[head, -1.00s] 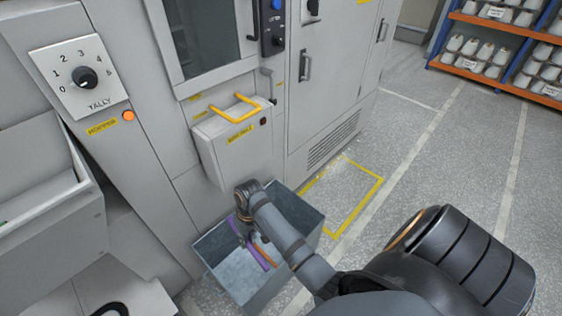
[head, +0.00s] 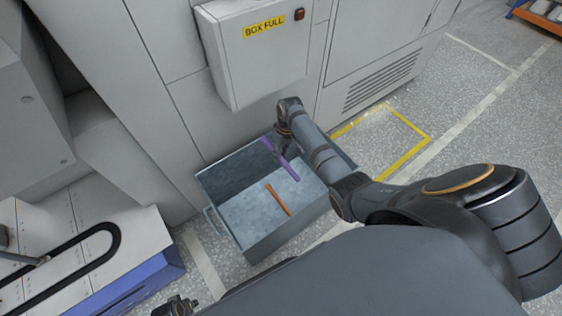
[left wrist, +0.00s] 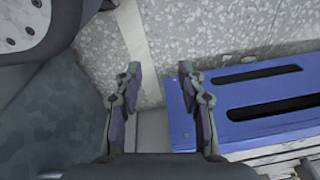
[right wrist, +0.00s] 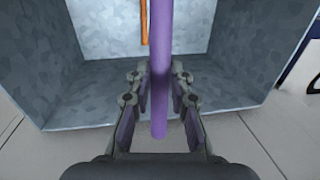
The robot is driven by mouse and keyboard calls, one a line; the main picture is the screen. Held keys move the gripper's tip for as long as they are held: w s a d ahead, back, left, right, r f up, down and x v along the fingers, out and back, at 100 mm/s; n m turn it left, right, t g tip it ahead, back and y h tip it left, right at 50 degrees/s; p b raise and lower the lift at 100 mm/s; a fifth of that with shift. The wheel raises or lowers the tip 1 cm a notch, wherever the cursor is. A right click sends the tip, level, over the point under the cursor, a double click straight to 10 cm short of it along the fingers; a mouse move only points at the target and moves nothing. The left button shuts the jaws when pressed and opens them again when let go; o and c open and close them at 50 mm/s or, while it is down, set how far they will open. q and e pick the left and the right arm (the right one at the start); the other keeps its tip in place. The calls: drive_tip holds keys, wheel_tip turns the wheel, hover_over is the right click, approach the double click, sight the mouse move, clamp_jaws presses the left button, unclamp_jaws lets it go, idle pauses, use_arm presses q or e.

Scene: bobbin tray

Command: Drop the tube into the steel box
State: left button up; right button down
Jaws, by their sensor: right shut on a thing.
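The purple tube (head: 290,173) is held by my right gripper (head: 281,150) over the open steel box (head: 263,242). The right wrist view shows the tube (right wrist: 160,50) between the fingers of that gripper (right wrist: 159,80), with the box interior (right wrist: 105,40) beyond it. An orange tube (head: 278,199) lies on the box floor and shows partly in the right wrist view (right wrist: 144,22). My left gripper (left wrist: 160,75) is open and empty, above the floor beside a blue-sided unit.
A machine cabinet with a "BOX FULL" panel (head: 262,45) stands behind the box. A blue-sided unit with a black track (head: 110,262) is at the lower left. A yellow floor outline (head: 420,134) lies right of the box on open floor.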

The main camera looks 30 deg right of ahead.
sight(281, 160)
drive_tip(key=shift+d+f, duration=0.1)
drive_tip(key=shift+f, duration=0.1)
wheel_tip(281, 160, down, 2)
drive_tip(key=b, duration=0.3)
drive_tip(key=shift+f, duration=0.15)
drive_tip(key=shift+f+b, duration=0.8)
drive_tip(key=shift+b, duration=0.25)
use_arm(q)
drive_tip(key=w+d+r+b, duration=0.1)
drive_tip(key=w+d+r, duration=0.1)
drive_tip(key=r, duration=0.5)
drive_tip(key=w+d+r+t+h+b, duration=0.1)
drive_tip(key=w+d+r, duration=0.1)
drive_tip(key=r, duration=0.6)
drive_tip(key=shift+d+b, duration=0.35)
drive_tip(key=shift+d, duration=0.35)
use_arm(e)
drive_tip(key=shift+f, duration=0.9)
